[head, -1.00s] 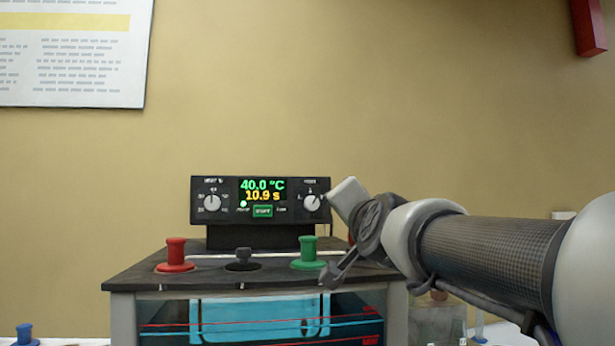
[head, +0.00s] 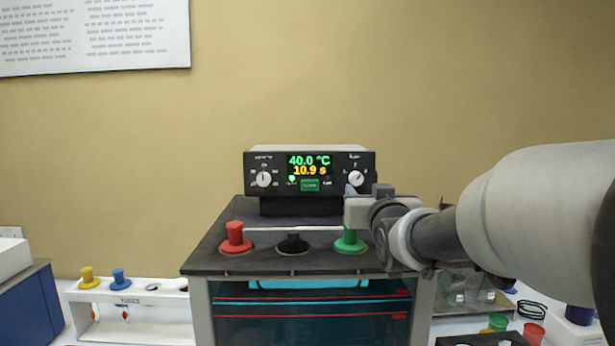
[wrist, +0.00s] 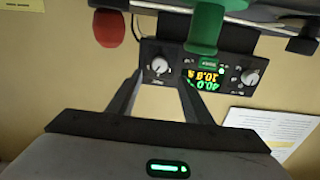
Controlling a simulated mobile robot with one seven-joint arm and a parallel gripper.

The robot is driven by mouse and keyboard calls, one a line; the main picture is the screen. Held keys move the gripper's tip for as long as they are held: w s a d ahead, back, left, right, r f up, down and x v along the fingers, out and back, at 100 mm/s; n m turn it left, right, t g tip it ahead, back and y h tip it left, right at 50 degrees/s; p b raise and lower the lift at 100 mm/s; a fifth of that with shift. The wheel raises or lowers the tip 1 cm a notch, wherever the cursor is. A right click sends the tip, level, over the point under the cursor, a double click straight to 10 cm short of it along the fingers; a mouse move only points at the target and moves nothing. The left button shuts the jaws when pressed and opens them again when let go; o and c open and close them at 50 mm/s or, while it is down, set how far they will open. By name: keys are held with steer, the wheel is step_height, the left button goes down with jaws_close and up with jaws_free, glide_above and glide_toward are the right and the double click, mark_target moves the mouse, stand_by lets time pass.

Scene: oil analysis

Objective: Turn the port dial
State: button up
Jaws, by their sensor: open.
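The control box (head: 335,196) has a lit display (head: 309,165) reading 40.0 °C and 10.9 s. A white dial (head: 357,178) is on its right and another (head: 264,179) on its left; their labels are too small to read for certain. My gripper (head: 354,196) is just in front of the box, below the right dial and near the green plug. In the wrist view, upside down, my gripper (wrist: 160,85) is open and empty. The right dial (wrist: 160,65) shows between and beyond its fingertips; contact is not visible. The other dial (wrist: 250,77) is farther right there.
A red plug (head: 235,237), a black lid (head: 292,245) and a green plug (head: 350,241) stand on the bath top (head: 215,262) before the box. A white rack (head: 135,312) is at left. Small containers stand at lower right.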

mark_target(357, 181)
steer(key=w+p, duration=0.2)
steer(key=w, duration=0.8)
steer(key=shift+w, duration=0.3)
steer(key=c, duration=1.1)
